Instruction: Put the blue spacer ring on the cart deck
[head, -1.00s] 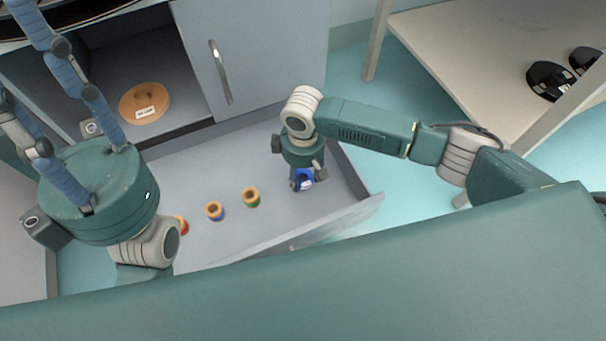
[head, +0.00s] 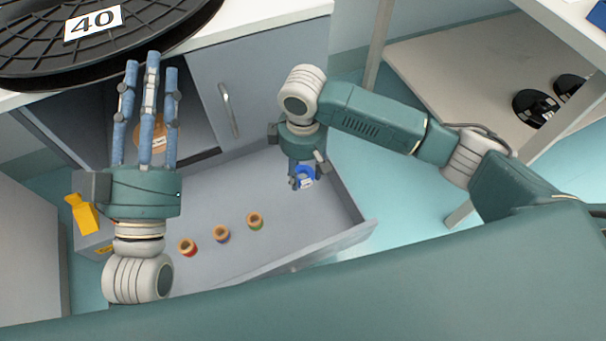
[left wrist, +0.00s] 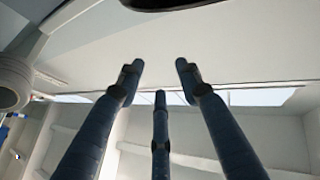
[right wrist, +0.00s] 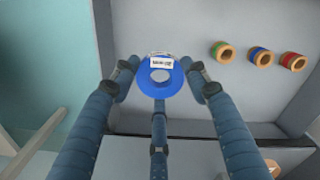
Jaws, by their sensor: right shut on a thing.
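The blue spacer ring (head: 305,175) is a thick blue ring with a white label, over the right end of the open drawer. My right gripper (head: 303,182) is shut on it from above. In the right wrist view the ring (right wrist: 160,82) sits between the fingertips, label showing; I cannot tell whether it touches the drawer floor. My left gripper (head: 150,62) is open and empty at the left, fingers stretched toward the counter. A pale deck on posts (head: 440,80) stands at the right; I cannot tell if it is the cart deck.
The grey drawer (head: 200,200) also holds small wooden rings banded red (head: 187,247), blue (head: 221,233) and green (head: 254,220). An orange roll (head: 158,135) lies in the cabinet behind my left fingers. Black parts (head: 535,107) sit on the deck. A yellow item (head: 84,213) is at left.

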